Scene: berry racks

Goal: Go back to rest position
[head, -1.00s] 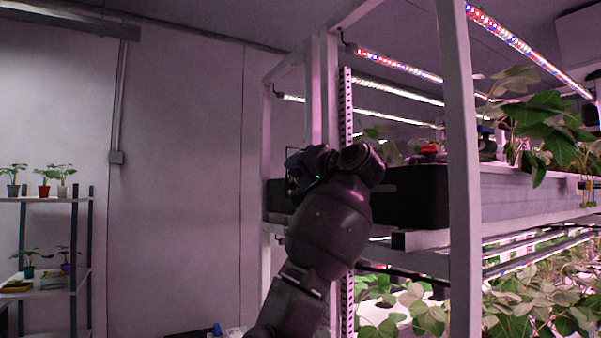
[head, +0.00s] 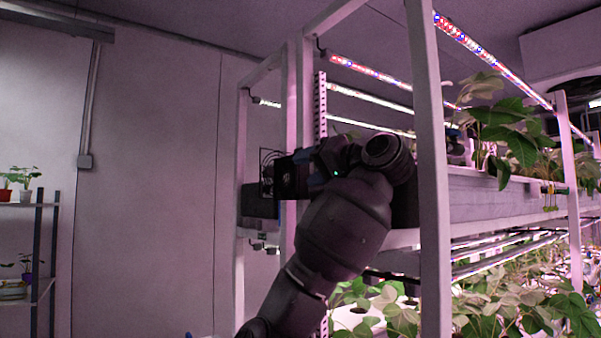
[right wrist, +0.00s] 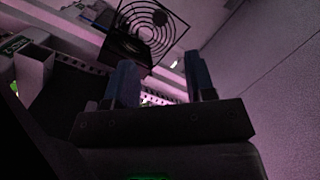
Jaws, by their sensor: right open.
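My right gripper (head: 288,176) shows in the head view at the end of my dark, bent arm, in front of the left end of the plant rack (head: 430,190). Its fingers are hard to make out there. In the right wrist view the two blue fingers of this gripper (right wrist: 163,84) stand well apart, with nothing between them. My left gripper is not in view.
The rack's white post (head: 428,200) stands close to the right of my arm. Leafy plants (head: 510,135) grow on the upper tier, with more below. A small shelf (head: 38,200) with potted plants is at far left. Bare wall lies between.

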